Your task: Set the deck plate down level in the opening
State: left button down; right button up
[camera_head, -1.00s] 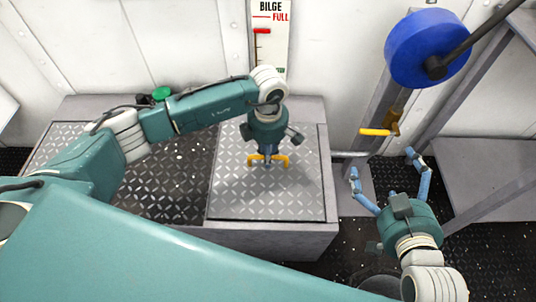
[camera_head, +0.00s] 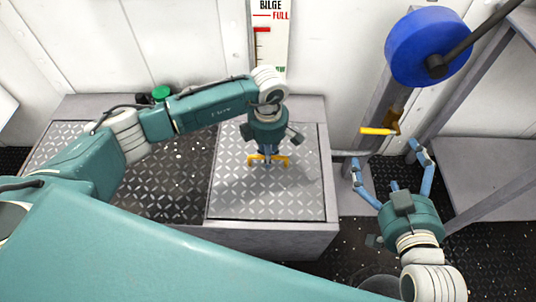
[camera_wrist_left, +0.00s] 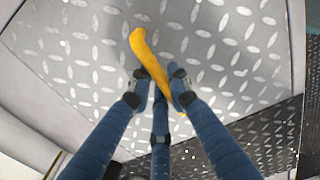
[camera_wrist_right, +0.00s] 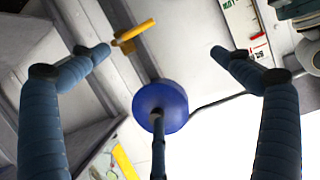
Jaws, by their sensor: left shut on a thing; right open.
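The deck plate (camera_head: 285,203) is a light grey diamond-pattern panel with a yellow handle (camera_head: 282,160). It lies at the right end of the raised grey deck (camera_head: 265,238) and looks about level. My left gripper (camera_head: 267,159) is shut on the handle from above; the left wrist view shows its fingers around the yellow bar (camera_wrist_left: 143,45). The plate's right and front edges run close along the surrounding rim. I cannot tell whether it sits fully in the opening, whose inside is hidden. My right gripper (camera_head: 388,156) is open and empty, right of the deck.
Left of the plate is a darker, speckled diamond-pattern area (camera_head: 160,203). A bilge gauge (camera_head: 268,45) is on the back wall. A blue disc (camera_head: 415,48) and a yellow lever (camera_head: 376,131) are near my right gripper. A green cap (camera_head: 160,93) sits at the back.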

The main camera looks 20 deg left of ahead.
jog(key=shift+w+a+r+t, duration=0.15)
jog(key=shift+r+t, duration=0.15)
jog(key=shift+r, duration=0.15)
jog(key=shift+w+r, duration=0.1)
jog(key=shift+r, duration=0.15)
pick_arm(q)
jog(key=c, duration=1.6)
grip_release()
jog(key=shift+o, duration=0.2)
jog(key=shift+f, duration=0.15)
notch_tip(320, 180, up, 12)
